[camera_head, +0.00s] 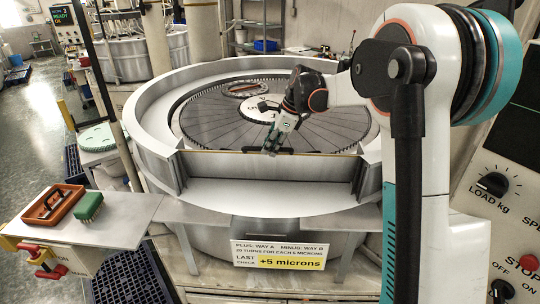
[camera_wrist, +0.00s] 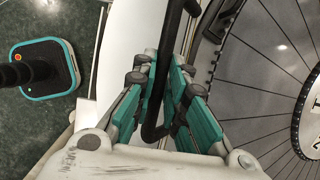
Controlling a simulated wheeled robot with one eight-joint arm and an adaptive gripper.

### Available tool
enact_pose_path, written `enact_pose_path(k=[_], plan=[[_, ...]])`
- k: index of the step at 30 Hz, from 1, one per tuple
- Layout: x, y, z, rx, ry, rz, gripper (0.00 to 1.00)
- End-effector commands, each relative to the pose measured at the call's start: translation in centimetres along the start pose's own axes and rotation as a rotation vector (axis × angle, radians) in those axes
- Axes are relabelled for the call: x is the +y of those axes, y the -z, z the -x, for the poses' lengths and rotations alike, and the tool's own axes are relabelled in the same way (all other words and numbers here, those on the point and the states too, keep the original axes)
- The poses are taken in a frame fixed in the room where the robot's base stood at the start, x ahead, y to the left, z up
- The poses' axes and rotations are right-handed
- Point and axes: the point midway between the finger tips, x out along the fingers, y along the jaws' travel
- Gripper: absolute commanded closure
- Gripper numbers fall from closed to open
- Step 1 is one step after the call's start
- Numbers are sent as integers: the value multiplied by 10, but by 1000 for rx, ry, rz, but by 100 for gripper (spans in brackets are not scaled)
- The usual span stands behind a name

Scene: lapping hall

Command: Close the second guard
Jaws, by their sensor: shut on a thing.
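The lapping machine's round grey basin (camera_head: 150,130) fills the middle of the head view, with the dark slotted lapping plate (camera_head: 215,118) inside. A grey guard panel (camera_head: 225,164) with a thin yellowish top edge spans the front of the basin. My gripper (camera_head: 271,148) is at this top edge, near its middle. In the wrist view my gripper (camera_wrist: 163,100) is shut on a black bar handle (camera_wrist: 168,50), which runs between the teal-padded fingers and curves below them. The fingers partly hide the handle. I cannot tell from these frames which guard the handle belongs to.
A side table (camera_head: 130,217) at the left holds an orange tray (camera_head: 53,204) and a green brush (camera_head: 88,205). A sign (camera_head: 280,254) reading "+5 microns" is on the machine's front. A control panel (camera_head: 500,200) with knobs stands at the right. The floor at the left is partly clear.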

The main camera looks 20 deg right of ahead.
Motion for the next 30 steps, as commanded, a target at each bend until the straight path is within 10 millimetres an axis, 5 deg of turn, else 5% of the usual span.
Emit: enact_pose_path(k=[15,30], plan=[[-57,-4,9,-3,-169,-71,100],[-72,-4,9,-3,-164,-70,100]])
